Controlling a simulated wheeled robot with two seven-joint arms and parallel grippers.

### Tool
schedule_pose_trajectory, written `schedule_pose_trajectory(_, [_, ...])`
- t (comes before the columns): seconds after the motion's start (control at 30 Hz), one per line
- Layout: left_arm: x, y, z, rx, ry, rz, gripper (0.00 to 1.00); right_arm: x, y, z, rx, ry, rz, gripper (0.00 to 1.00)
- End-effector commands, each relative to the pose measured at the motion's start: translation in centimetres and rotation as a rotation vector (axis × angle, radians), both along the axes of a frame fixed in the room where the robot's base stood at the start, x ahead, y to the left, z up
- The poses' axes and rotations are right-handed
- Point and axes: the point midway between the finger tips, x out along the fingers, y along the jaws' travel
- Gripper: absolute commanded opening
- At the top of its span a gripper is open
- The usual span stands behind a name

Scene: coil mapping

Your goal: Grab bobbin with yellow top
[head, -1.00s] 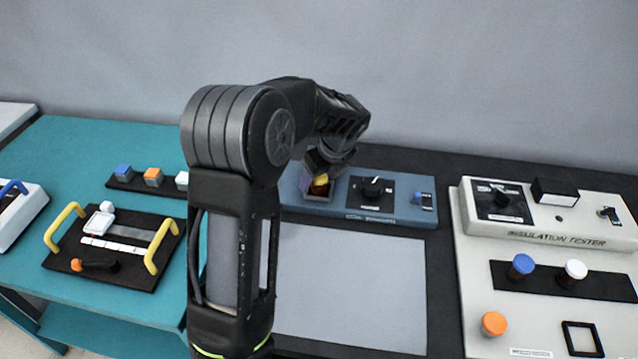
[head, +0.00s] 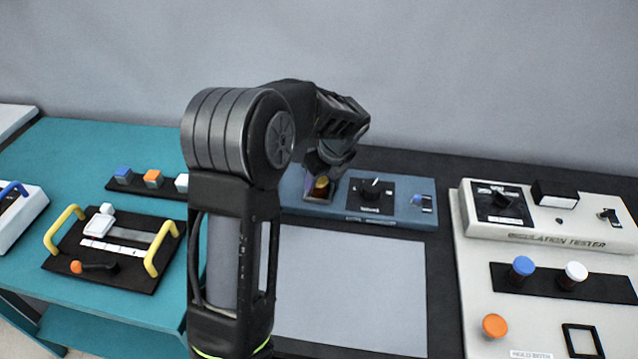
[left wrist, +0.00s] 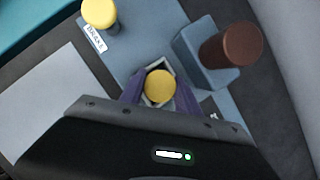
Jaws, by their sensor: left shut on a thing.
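The bobbin with the yellow top (head: 321,182) stands in a square socket at the left end of the blue-grey device (head: 400,213). In the left wrist view its round yellow top (left wrist: 160,86) lies between the purple fingers. My left gripper (head: 323,178) points down and is shut on this bobbin, which still sits in the socket. The fingers and wrist partly cover it in the head view, and its lower body is hidden.
The left wrist view also shows another yellow-topped piece (left wrist: 100,12) and a brown cylinder (left wrist: 232,45) near the gripper. The white insulation tester (head: 590,255) is at the right. A handled black tray (head: 110,250) lies on the teal table. The grey pad (head: 350,285) is bare.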

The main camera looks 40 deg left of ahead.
Motion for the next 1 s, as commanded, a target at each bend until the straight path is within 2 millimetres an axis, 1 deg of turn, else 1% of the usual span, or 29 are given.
schedule_pose_trajectory(0.13, [0.0,0.0,0.6,0.0,-0.002,0.0,0.0,0.0,0.0,0.0,0.0,0.0,0.0,0.36])
schedule_pose_trajectory(0.27, [0.1,0.0,2.1,0.0,-0.003,0.0,0.0,0.0,0.0,-0.1,0.0,0.0,0.0,0.36])
schedule_pose_trajectory(0.5, [0.1,0.0,6.8,0.001,-0.005,0.0,0.0,0.0,0.0,-0.2,0.0,0.0,0.0,0.36])
schedule_pose_trajectory(0.63, [0.1,0.0,8.9,0.001,-0.004,0.0,0.0,0.0,0.0,-0.3,0.0,0.0,0.0,0.36])
schedule_pose_trajectory(0.7, [0.1,0.0,9.5,0.0,-0.002,0.0,0.0,0.0,0.0,-0.3,0.0,0.0,0.0,0.36])
schedule_pose_trajectory(0.8, [0.0,0.0,10.0,0.0,0.0,0.0,0.0,0.0,0.0,-0.3,0.0,0.0,0.0,0.36])
schedule_pose_trajectory(1.0, [0.0,0.0,10.1,0.0,0.0,0.0,0.0,0.0,0.0,-0.3,0.0,0.0,0.0,0.36])
